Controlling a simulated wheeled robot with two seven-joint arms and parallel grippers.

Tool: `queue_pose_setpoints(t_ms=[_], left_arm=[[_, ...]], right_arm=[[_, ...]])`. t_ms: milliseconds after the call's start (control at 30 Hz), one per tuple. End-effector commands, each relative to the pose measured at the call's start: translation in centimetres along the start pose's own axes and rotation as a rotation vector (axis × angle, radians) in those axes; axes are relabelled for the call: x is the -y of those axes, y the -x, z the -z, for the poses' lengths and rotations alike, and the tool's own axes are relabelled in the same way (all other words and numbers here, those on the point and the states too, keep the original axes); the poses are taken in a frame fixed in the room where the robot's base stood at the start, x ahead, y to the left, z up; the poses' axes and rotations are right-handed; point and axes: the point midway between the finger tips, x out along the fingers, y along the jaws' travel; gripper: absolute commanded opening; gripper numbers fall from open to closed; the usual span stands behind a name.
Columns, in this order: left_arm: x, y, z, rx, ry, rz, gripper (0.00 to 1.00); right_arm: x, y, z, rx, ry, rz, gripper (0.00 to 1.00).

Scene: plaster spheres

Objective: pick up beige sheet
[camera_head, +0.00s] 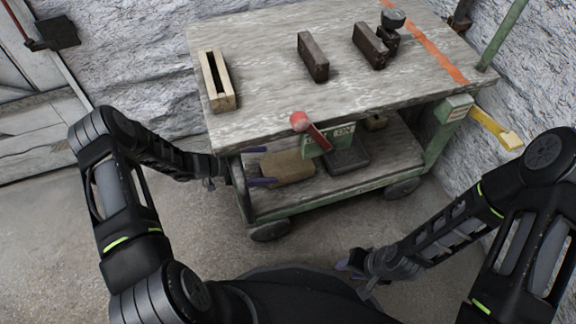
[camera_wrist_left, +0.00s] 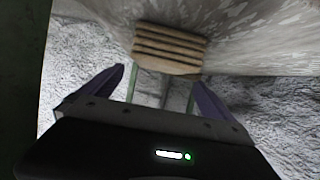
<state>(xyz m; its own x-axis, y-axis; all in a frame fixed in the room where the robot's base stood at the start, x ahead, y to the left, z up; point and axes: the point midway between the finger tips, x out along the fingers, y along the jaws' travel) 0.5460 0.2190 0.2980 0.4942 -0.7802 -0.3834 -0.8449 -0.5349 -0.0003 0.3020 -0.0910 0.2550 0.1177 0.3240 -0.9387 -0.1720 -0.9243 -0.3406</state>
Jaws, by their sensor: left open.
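A beige sheet (camera_head: 287,168) lies at the left end of the lower shelf of the cart. In the left wrist view the beige sheet (camera_wrist_left: 170,48) shows dark parallel grooves on its near face, just beyond the fingertips. My left gripper (camera_head: 259,167) is open at that end of the shelf, its purple fingers apart and pointing at the sheet. In the left wrist view my left gripper (camera_wrist_left: 159,77) has nothing between its fingers. My right gripper (camera_head: 350,266) is low at the front, away from the cart; its jaw opening is unclear.
The cart's wooden top (camera_head: 265,75) overhangs the shelf. A dark tray (camera_head: 347,158) sits right of the sheet on the lower shelf. A red-knobbed lever (camera_head: 308,128) hangs at the front edge. A wooden frame (camera_head: 217,82) and dark blocks stand on top. The floor at left is clear.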

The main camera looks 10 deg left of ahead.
Motion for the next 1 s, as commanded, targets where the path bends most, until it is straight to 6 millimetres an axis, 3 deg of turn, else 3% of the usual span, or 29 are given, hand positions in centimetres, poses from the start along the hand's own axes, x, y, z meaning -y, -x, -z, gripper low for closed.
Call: queue_pose_setpoints(t_ms=[233,633,1000], left_arm=[[0.0,-2.4,-0.1,-0.001,-0.001,-0.001,1.00],[0.0,-3.1,-0.1,-0.002,0.000,-0.001,1.00],[0.3,-7.6,-0.1,-0.002,0.000,0.000,1.00]], right_arm=[[-0.3,-0.8,0.1,-0.004,-0.001,0.000,0.36],[-0.4,-1.1,0.1,-0.006,-0.001,0.000,0.36],[-1.0,-3.1,0.3,-0.015,-0.002,-0.001,0.36]])
